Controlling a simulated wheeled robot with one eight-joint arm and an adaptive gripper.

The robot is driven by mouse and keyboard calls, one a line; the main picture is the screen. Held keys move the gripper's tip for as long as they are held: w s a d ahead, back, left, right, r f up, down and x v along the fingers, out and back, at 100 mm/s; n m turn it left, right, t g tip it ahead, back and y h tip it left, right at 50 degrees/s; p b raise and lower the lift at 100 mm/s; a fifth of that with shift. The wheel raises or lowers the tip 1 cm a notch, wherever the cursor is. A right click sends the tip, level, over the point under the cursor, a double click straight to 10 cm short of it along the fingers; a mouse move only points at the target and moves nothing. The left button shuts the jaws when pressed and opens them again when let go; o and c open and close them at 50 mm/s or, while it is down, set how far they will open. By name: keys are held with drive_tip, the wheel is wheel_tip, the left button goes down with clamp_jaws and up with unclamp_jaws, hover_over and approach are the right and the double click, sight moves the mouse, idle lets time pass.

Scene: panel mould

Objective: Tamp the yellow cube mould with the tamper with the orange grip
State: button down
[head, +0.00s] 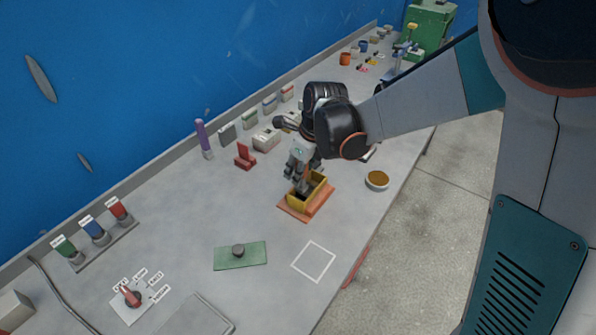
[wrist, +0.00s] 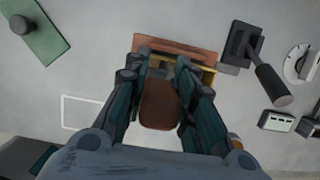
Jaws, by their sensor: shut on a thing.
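The yellow cube mould (head: 317,194) stands on an orange plate (head: 293,209) on the grey bench. In the wrist view, part of the mould's yellow rim (wrist: 208,74) shows past my fingers, with the orange-brown plate (wrist: 180,45) behind. My gripper (head: 299,172) is directly over the mould, pointing down, and is shut on the tamper's orange-brown grip (wrist: 158,107). The tamper's lower end is at the mould's opening. My fingers hide much of it, so I cannot tell how deep it sits or whether it touches the fill.
A round brown-filled dish (head: 377,180) stands right of the mould, near the bench edge. A green plate with a dark knob (head: 240,256) and a white outlined square (head: 313,262) lie in front. A red block (head: 245,157) and purple cylinder (head: 203,138) stand left, towards the blue wall.

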drive_tip(key=shift+r, duration=0.1)
drive_tip(key=shift+r+p, duration=2.35)
drive_tip(key=shift+r, duration=1.2)
